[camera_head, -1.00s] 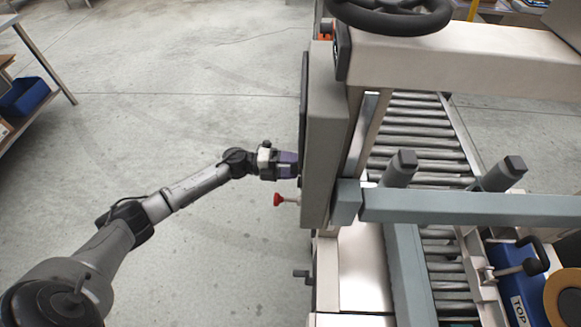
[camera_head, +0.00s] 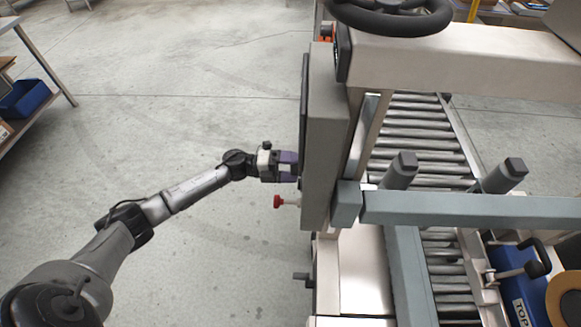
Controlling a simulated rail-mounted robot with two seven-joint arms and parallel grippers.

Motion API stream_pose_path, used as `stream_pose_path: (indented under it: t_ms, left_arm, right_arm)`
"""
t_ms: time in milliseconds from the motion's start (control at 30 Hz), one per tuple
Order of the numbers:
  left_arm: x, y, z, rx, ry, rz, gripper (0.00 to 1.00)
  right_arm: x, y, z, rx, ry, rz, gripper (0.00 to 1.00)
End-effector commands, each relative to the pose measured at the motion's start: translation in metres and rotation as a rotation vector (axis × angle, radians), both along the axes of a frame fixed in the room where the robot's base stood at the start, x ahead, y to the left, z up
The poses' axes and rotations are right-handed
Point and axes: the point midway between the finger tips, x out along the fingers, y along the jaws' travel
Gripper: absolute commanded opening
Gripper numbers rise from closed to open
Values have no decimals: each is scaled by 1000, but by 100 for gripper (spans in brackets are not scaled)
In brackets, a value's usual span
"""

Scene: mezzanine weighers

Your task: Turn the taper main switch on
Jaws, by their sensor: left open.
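The taper's grey control box (camera_head: 325,130) stands edge-on at the left side of the machine. Its front face points left, away from my view, so the main switch cannot be made out. My left gripper (camera_head: 292,165) is open, with its purple fingers at the box's front face. Whether the fingers touch the switch is hidden. A red push button (camera_head: 278,202) sticks out of the box just below and in front of the gripper. My right gripper is not in view.
The taper has a roller conveyor (camera_head: 420,137), a grey-blue side rail (camera_head: 465,208) and a black handwheel (camera_head: 390,12) on top. A blue tape head (camera_head: 522,300) is at lower right. A table with a blue bin (camera_head: 24,97) stands far left. The floor between is clear.

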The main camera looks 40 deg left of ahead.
Motion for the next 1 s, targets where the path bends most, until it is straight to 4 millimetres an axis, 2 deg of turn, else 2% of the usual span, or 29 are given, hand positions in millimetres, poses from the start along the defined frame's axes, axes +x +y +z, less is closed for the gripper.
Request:
stream_pose_path:
  t_ms: [200, 367, 800, 1000]
  left_arm:
    - [-1, 1, 0, -1, 1, 0, 87]
    - [-10, 14, -1, 2, 2, 1, 87]
    - [-60, 80, -1, 1, 3, 2, 87]
    - [-76, 100, -1, 0, 3, 0, 87]
  right_arm:
    - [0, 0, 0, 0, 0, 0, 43]
    - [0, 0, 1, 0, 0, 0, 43]
    - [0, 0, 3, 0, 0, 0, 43]
    - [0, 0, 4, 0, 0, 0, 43]
